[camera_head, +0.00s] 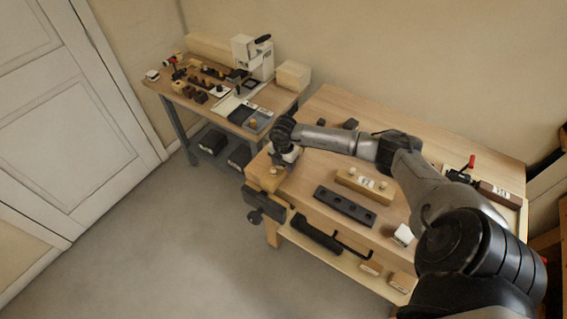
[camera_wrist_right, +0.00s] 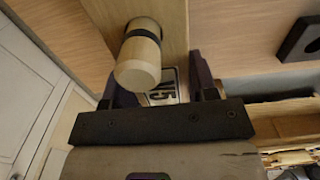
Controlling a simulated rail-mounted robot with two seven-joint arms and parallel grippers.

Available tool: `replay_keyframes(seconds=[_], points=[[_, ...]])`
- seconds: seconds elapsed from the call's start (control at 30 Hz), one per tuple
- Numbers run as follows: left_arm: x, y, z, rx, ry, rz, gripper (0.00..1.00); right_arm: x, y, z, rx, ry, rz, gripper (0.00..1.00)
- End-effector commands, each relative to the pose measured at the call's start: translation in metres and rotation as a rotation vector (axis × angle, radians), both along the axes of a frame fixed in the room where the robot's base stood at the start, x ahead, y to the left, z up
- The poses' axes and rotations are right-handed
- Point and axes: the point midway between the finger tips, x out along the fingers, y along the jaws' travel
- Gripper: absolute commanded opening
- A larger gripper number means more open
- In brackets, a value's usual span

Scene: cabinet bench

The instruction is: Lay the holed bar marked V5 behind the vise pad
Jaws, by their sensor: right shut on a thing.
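My right gripper (camera_head: 284,156) is over the left front corner of the wooden bench. In the right wrist view, its two dark fingers (camera_wrist_right: 158,85) are shut on a pale wooden bar (camera_wrist_right: 176,42). A label (camera_wrist_right: 163,88) between the fingers seems to read V5. A round wooden peg (camera_wrist_right: 139,62) with a dark band stands in front of the bar and hides part of it; I cannot tell whether it belongs to the bar. The vise (camera_head: 264,205) is at that corner, with pale wood (camera_head: 262,179) above it, possibly the pad. My left gripper is not in view.
A dark holed bar (camera_head: 345,206) and a wooden block with two pegs (camera_head: 366,185) lie mid-bench. A second table (camera_head: 240,118) with a machine stands behind left.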

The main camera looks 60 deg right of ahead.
Motion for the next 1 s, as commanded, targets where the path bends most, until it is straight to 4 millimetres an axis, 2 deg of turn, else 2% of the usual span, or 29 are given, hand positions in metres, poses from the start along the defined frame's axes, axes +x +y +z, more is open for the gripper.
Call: replay_keyframes(seconds=[1.0], points=[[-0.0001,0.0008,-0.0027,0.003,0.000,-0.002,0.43,0.0005,0.0000,-0.0093,0.000,-0.002,0.000,0.20]])
